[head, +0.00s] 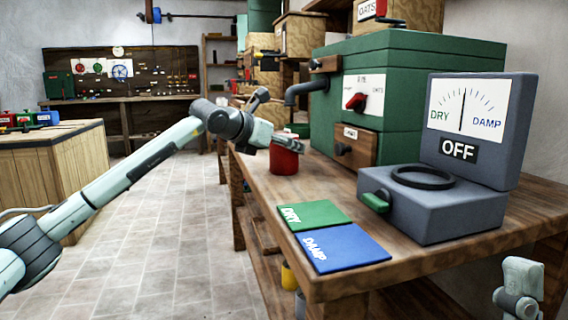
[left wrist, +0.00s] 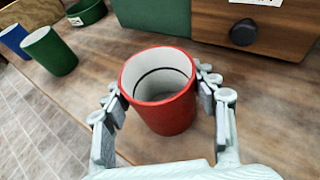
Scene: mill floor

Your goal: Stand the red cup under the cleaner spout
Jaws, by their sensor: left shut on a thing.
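The red cup (head: 284,160) is upright at the bench's left edge, in front of the green machine (head: 400,75). My left gripper (head: 283,141) is shut on it. The left wrist view shows the red cup (left wrist: 172,115) between the two fingers (left wrist: 162,98), with its white inside empty and a dark ring line on the inner wall. I cannot tell whether its base touches the bench. The grey spout (head: 305,88) juts left from the machine and bends down, above the cup in the picture.
A green cup (left wrist: 48,52) and a blue cup (left wrist: 14,40) stand left of the red cup. A drawer with a dark knob (left wrist: 244,33) is close at right. A green DRY mat (head: 313,214), a blue DAMP mat (head: 340,247) and a grey meter (head: 445,205) occupy the near bench.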

